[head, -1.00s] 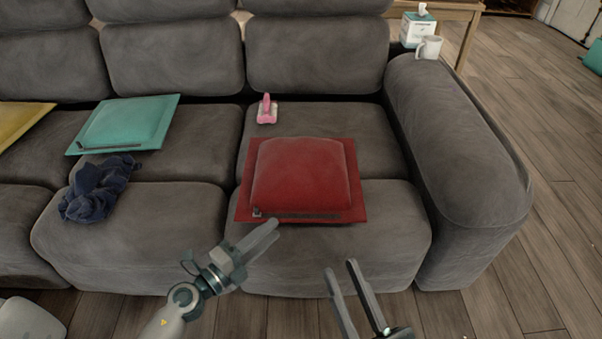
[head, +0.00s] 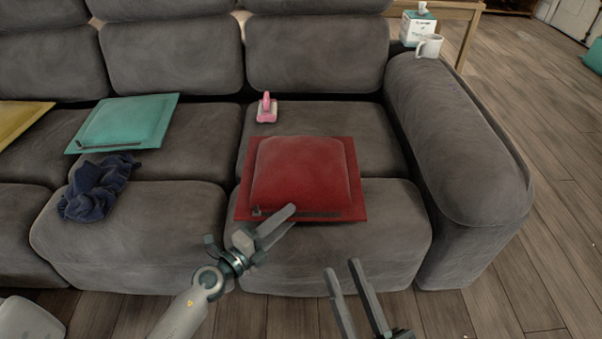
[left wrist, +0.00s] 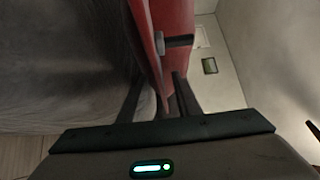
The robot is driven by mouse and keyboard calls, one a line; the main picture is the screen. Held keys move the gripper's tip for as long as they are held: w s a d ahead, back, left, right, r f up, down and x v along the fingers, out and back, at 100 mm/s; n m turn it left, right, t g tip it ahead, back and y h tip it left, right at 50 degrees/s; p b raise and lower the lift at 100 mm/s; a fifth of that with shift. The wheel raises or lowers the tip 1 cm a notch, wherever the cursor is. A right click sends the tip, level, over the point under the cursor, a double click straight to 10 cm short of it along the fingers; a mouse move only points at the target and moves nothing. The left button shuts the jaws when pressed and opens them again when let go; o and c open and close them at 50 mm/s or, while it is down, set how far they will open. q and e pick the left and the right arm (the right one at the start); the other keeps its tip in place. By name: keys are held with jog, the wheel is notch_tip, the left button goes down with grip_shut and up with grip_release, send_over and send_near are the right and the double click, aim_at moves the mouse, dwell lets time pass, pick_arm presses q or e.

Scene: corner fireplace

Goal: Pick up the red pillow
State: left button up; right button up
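The red pillow (head: 303,177) lies flat on the right seat of the grey sofa, its front edge with a dark zipper facing me. My left gripper (head: 287,216) is at the pillow's front left edge, with a fingertip overlapping that edge in the head view. In the left wrist view the fingers (left wrist: 157,98) are apart, and the red pillow (left wrist: 158,35) edge reaches down between them. I cannot tell whether they touch it. My right gripper (head: 343,267) is open and empty, in front of the sofa and below the pillow in the picture.
A pink object (head: 267,109) sits behind the pillow. A teal pillow (head: 125,122), a dark blue cloth (head: 97,188) and a yellow pillow (head: 20,122) lie to the left. The sofa armrest (head: 455,140) stands right. A mug (head: 429,46) and tissue box (head: 418,27) are behind it.

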pick_arm(q)
jog(key=shift+w+d, duration=0.2)
dwell(0.3)
grip_shut()
